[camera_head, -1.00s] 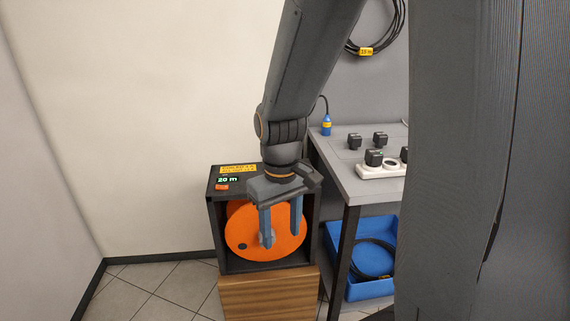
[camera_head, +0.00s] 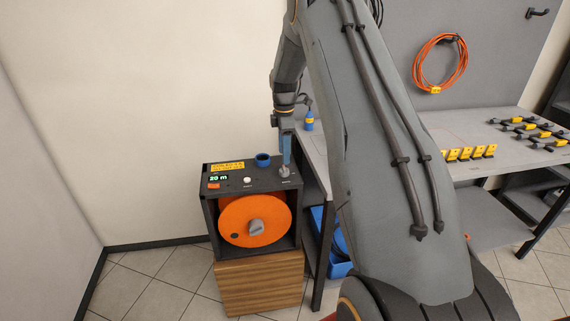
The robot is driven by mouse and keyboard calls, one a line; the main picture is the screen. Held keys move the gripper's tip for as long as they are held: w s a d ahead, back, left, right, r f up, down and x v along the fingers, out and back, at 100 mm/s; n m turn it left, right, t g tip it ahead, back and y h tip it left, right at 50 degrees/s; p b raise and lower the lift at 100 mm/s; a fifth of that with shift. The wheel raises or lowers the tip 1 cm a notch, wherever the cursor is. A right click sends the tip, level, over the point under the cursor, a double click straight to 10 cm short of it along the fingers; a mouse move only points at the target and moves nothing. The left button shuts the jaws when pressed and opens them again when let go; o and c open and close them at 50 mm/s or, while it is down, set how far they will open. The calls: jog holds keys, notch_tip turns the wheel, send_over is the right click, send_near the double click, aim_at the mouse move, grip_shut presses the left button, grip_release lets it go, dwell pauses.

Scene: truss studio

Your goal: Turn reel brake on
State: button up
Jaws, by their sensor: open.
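The cable reel's black housing (camera_head: 209,222) stands on a wooden cabinet, with the orange reel drum (camera_head: 255,210) and its grey hub in the open front. On top of the housing, at its right, is a small grey knob (camera_head: 284,172) with a label too small to read; I cannot tell its setting. My gripper (camera_head: 286,160) points down just over this knob. It is open, seen edge-on, so one finger mostly hides the other. I cannot tell whether the fingers touch the knob.
The housing top also holds a green "20 m" display (camera_head: 218,178), a red-orange switch (camera_head: 213,186), a white button (camera_head: 247,180) and a blue ring (camera_head: 263,160). A grey workbench (camera_head: 476,130) stands right. A blue bin (camera_head: 337,262) is below it.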

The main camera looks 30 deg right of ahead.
aim_at(284, 167)
jog(key=shift+f+p, duration=1.1)
jog(key=shift+f, duration=2.3)
jog(key=c, duration=1.1)
